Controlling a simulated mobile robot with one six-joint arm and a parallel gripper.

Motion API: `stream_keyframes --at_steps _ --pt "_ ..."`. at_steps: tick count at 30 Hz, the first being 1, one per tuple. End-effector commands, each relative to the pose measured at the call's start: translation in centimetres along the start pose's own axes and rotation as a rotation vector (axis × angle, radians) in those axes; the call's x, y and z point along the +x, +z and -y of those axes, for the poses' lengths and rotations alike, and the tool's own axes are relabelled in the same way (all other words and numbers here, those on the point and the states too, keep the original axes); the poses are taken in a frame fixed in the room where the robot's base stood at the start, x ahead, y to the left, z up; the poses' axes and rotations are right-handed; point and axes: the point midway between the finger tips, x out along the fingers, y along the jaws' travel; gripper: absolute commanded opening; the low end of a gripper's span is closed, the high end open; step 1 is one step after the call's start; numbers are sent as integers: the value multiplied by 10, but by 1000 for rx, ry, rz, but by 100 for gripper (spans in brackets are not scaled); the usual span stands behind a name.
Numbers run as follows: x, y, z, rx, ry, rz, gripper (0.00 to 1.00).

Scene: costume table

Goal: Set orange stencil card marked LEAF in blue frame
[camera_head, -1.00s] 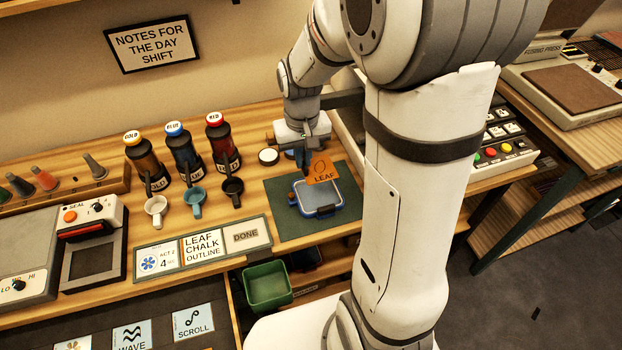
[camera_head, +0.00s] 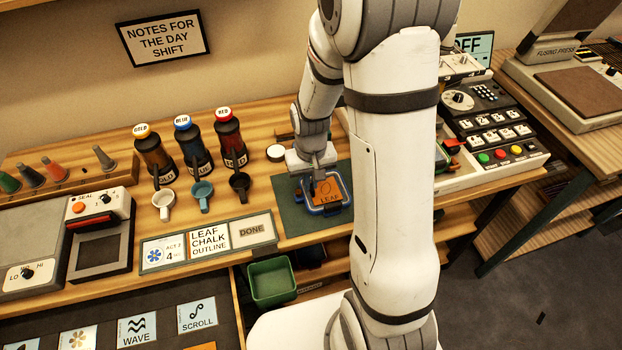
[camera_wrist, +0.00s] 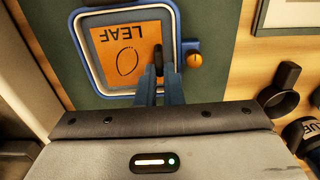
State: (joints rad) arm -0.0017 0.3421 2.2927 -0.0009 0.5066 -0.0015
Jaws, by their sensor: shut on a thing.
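The orange card marked LEAF (camera_head: 328,191) lies over the opening of the blue frame (camera_head: 348,204) on the green mat. In the wrist view the card (camera_wrist: 125,60) sits inside the border of the blue frame (camera_wrist: 78,50), with a pale rim around it. I cannot tell whether it is fully flat. An orange knob (camera_wrist: 195,60) is on the frame's side. My gripper (camera_head: 317,178) points down at the card's edge and is shut on it; its fingers (camera_wrist: 159,72) hide part of that edge.
The green mat (camera_head: 293,220) has bare room beside the frame. Gold, blue and red bottles (camera_head: 230,140) with cups stand to the left. A sign strip (camera_head: 205,240) lies in front. A green bin (camera_head: 271,282) sits below the table edge.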

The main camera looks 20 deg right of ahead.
Motion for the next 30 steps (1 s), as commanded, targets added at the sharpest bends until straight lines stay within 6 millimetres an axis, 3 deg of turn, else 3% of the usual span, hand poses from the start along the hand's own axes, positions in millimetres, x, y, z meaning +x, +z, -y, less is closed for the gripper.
stream_keyframes --at_steps 5,6,13,21,26,30 --pt "7 0 0 1 0 0 0" --pt "5 0 0 1 0 0 10" --pt "4 0 -1 1 0 0 29" --pt "2 0 -1 2 0 0 29" --pt "-13 -1 -1 2 0 -6 29" --pt "-44 -2 -1 2 0 -7 29"
